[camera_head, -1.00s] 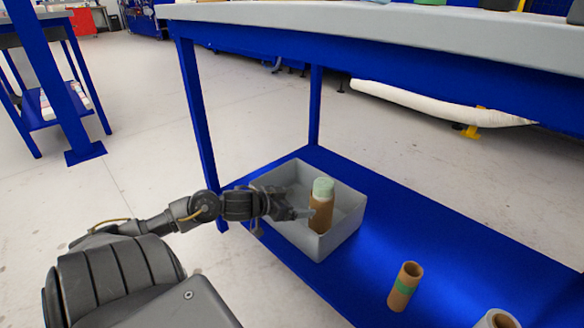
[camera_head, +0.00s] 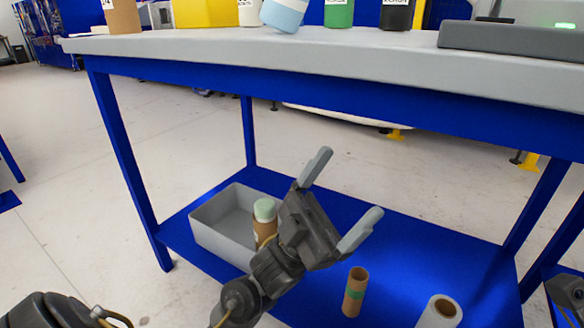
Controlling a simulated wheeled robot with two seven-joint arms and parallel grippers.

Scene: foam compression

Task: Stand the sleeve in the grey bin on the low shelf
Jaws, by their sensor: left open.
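A brown cardboard sleeve with a pale green foam top (camera_head: 265,222) stands in the grey bin (camera_head: 212,243) on the blue low shelf. It looks upright near the bin's right end; its lower part is hidden by the bin wall and my left arm. My left gripper (camera_head: 352,181) is open and empty, above the shelf to the right of the bin and apart from the sleeve. Its two light grey fingers are spread wide, pointing up and right.
A brown tube with a green band (camera_head: 355,292) and a white-rimmed roll (camera_head: 439,312) stand on the low shelf, right of the bin. The grey tabletop (camera_head: 300,46) overhangs the shelf and carries several containers. Blue legs stand at its corners.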

